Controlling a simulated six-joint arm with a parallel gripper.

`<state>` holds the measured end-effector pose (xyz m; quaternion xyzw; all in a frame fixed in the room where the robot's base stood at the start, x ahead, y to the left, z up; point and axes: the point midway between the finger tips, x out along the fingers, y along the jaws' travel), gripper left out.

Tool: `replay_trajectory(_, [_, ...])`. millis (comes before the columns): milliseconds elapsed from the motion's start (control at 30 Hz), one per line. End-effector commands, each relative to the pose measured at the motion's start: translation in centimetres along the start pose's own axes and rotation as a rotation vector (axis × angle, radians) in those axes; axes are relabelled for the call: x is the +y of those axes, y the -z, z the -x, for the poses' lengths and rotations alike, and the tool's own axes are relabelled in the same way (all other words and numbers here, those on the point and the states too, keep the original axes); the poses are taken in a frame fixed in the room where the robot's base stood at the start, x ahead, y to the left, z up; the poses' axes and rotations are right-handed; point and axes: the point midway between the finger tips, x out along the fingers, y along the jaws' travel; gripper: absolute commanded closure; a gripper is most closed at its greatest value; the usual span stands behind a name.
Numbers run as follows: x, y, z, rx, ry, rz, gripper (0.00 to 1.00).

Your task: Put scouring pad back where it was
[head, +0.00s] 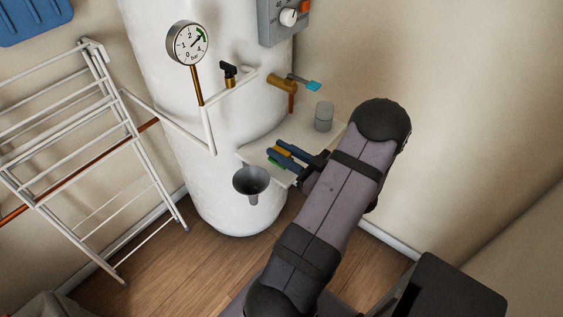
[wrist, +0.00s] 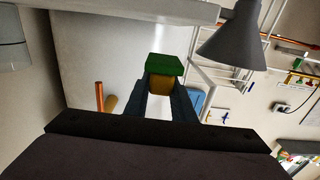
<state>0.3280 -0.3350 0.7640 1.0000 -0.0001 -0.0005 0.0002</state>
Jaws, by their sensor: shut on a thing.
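The scouring pad, with a green layer and a yellow layer, is in my gripper; it shows in the wrist view (wrist: 164,66) between the two dark fingers. My gripper (wrist: 163,84) is shut on its yellow part, and the green part sticks out past the fingertips. In the head view my gripper (head: 286,156) is over the small pale shelf (head: 302,130), at its front part, with slivers of green and yellow showing. The fingers hide most of the pad there. I cannot tell whether the pad touches the shelf.
A grey funnel (head: 251,181) is at the shelf's front left, close to my gripper. A clear grey cup (head: 324,116) stands at the shelf's back right. The white tank (head: 225,120) with pipes, valves and a gauge (head: 187,43) is behind. A drying rack (head: 90,150) stands left.

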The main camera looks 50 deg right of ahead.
Motion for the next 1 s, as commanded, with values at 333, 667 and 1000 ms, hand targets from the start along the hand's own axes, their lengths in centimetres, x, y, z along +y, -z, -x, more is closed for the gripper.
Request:
replay_trajectory(333, [0.0, -2.9, 0.0, 0.0, 0.0, -0.004, 0.98])
replay_trajectory(667, [0.0, -4.2, 0.0, 0.0, 0.0, 0.001, 0.98])
replay_trajectory(1000, [0.0, -4.5, 0.0, 0.0, 0.0, 0.0, 0.6])
